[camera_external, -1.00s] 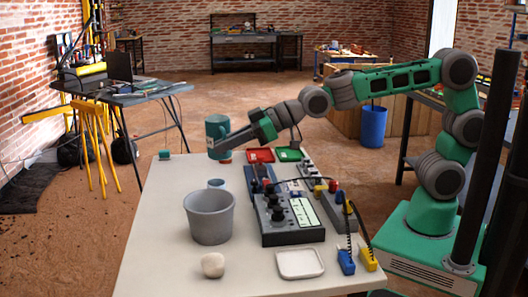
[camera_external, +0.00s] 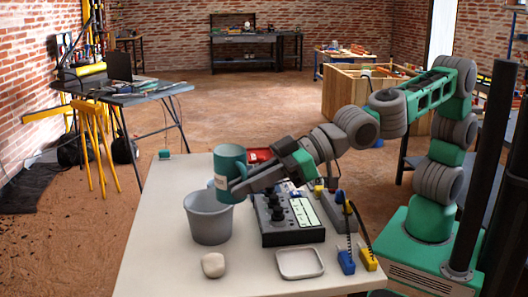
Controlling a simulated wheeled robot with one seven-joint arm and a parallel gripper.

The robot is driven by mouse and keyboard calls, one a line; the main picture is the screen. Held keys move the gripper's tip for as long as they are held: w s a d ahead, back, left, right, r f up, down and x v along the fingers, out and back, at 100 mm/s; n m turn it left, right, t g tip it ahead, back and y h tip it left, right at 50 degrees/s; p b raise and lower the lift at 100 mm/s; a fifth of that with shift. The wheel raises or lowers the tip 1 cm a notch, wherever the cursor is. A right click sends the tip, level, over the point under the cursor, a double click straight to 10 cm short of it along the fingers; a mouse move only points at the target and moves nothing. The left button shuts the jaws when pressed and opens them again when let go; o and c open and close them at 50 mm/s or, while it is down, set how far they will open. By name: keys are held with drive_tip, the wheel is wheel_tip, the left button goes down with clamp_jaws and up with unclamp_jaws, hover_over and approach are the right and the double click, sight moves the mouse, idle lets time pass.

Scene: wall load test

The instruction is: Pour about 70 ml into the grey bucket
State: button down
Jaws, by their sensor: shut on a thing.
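The grey bucket (camera_external: 208,221) stands upright on the left part of the white table. A teal mug (camera_external: 230,165) with a pale label is held upright, or nearly so, in my gripper (camera_external: 236,186). My gripper is shut on the mug from its right side. In the picture the mug's base is just above and right of the bucket's back rim. I cannot see the mug's contents or the inside bottom of the bucket.
A black control box (camera_external: 288,219) with knobs stands right of the bucket. A white round lump (camera_external: 213,265) and a shallow white tray (camera_external: 300,263) lie in front. A red tray (camera_external: 260,155) is behind. Blue (camera_external: 346,261) and yellow (camera_external: 367,257) connectors lie at the right edge.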

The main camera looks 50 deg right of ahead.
wheel_tip(320, 180, down, 10)
idle(0.4)
drive_tip(key=shift+w+d+r, duration=0.1)
drive_tip(key=shift+w, duration=0.1)
drive_tip(key=w+r+m+g+p, duration=0.1)
drive_tip(key=p, duration=0.2)
drive_tip(key=w+d+r+m+g+y+p, duration=0.1)
drive_tip(key=w+r+m+p, duration=0.1)
drive_tip(key=p, duration=0.1)
drive_tip(key=w+d+r+m+g+p, duration=0.1)
drive_tip(key=w+p, duration=0.1)
drive_tip(key=p, duration=0.1)
drive_tip(key=shift+w+d+r+m+g+p, duration=0.2)
drive_tip(key=shift+d+r+m+g+p, duration=0.1)
drive_tip(key=shift+m+g+p, duration=0.1)
drive_tip(key=shift+w+d+r+m+g+y+p, duration=0.15)
drive_tip(key=shift+w+r+m+g+y+p, duration=0.25)
drive_tip(key=shift+r+m+p, duration=0.4)
drive_tip(key=shift+f, duration=0.25)
drive_tip(key=shift+w, duration=0.1)
